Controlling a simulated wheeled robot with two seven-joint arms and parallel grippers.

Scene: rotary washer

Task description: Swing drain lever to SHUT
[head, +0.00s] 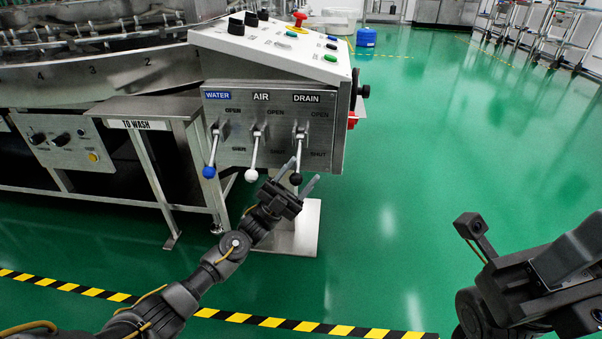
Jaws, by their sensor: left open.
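The drain lever (299,152) is on the grey control panel under the DRAIN label, the rightmost of three levers. It hangs down, and its black knob (296,179) is level with or a little below the printed SHUT mark. My left gripper (305,170) is open, with one finger on each side of the knob in the picture. I cannot tell whether either finger touches it. Dark parts of my right arm (540,285) fill the lower right corner, far from the panel; whether its gripper is open or shut does not show.
The water lever (213,152) with a blue knob and the air lever (254,155) with a white knob hang to the left. A steel table (150,106) marked TO WASH stands beside the panel.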

